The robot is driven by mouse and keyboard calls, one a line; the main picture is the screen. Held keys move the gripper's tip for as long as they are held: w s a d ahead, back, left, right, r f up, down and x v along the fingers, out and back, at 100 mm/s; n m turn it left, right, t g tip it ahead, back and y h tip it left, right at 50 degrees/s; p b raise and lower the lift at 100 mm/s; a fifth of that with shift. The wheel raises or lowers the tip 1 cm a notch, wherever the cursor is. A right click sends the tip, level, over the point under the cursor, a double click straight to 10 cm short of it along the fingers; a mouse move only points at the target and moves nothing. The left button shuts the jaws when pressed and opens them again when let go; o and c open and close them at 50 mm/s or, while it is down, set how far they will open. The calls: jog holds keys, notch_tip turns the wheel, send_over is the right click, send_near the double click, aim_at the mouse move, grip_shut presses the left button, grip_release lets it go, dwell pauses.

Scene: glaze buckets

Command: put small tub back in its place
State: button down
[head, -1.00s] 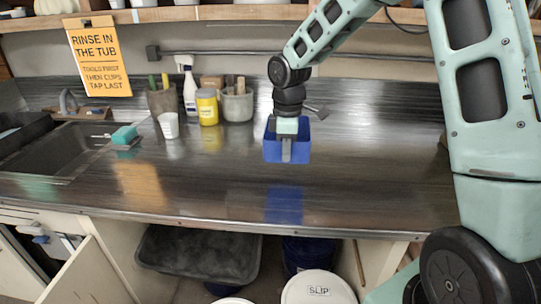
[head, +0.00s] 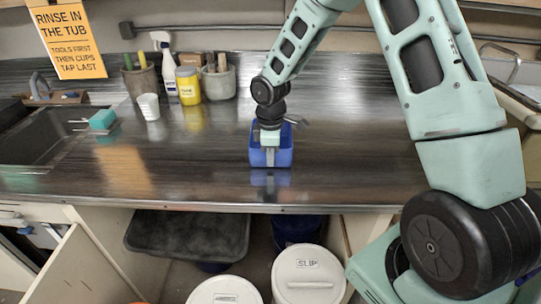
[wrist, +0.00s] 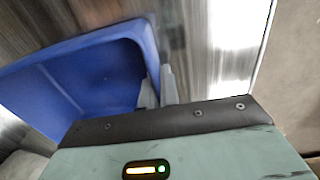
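The small blue tub (head: 284,157) is upright at the counter's front middle in the head view. Its reflection lies right below it, so it is very low over the counter or touching it; I cannot tell which. My gripper (head: 270,153) points down over the tub's near wall and is shut on it. In the wrist view, the gripper fingers (wrist: 158,88) straddle the wall of the tub (wrist: 85,78). The tub's inside looks empty where it shows.
The dark counter (head: 350,150) is clear around the tub. The sink (head: 45,140), a sponge (head: 103,119), a white cup (head: 149,106), a yellow jar (head: 189,86) and a spray bottle (head: 169,74) are left. Below stand a black basin (head: 185,235) and lidded buckets (head: 308,275).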

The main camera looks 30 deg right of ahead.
jog(key=shift+f, duration=0.15)
jog(key=c, duration=1.6)
grip_release()
jog(key=shift+c, duration=0.2)
